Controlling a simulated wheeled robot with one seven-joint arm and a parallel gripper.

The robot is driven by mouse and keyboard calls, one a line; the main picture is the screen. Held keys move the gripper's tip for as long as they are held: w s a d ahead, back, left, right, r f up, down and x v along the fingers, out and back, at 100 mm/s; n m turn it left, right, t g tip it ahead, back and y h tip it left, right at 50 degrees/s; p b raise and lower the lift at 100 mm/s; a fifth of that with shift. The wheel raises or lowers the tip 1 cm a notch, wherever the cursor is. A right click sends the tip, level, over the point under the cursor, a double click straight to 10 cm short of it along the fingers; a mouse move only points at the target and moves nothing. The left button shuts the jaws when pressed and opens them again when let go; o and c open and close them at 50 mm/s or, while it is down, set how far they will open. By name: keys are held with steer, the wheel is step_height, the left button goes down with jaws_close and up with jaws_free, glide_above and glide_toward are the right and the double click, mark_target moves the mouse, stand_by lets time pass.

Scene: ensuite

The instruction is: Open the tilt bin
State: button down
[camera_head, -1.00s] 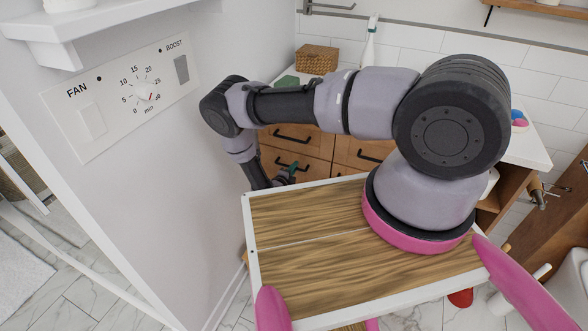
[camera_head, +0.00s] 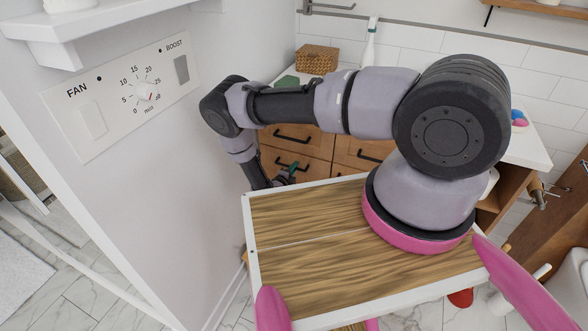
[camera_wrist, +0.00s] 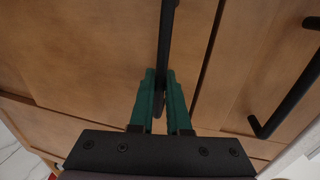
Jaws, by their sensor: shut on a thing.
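The tilt bin seems to be the wooden front (camera_wrist: 90,50) that fills the left of the wrist view; I cannot tell its hinge side. Its black bar handle (camera_wrist: 166,35) runs down to my gripper (camera_wrist: 160,88). The teal fingers are shut on the handle's end, one on each side. In the head view, my gripper (camera_head: 290,172) is small and partly hidden at the lower left wooden front (camera_head: 279,158), by its black handle (camera_head: 293,164). The front looks flush with the cabinet, though my arm and body hide its lower part.
A second wooden front with a black handle (camera_wrist: 290,97) is to the right in the wrist view, past a narrow gap. In the head view, a white wall with a fan panel (camera_head: 125,90) stands close on the left. A wicker box (camera_head: 317,59) sits on the counter.

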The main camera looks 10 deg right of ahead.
steer(key=s+a+f, duration=0.6)
steer(key=s+a, duration=0.2)
steer(key=s, duration=0.4)
steer(key=shift+a, duration=0.35)
steer(key=c, duration=1.2)
jaws_free()
steer(key=shift+o, duration=0.2)
steer(key=v, duration=1)
steer(key=shift+s+a, duration=0.2)
steer(key=shift+s, duration=0.15)
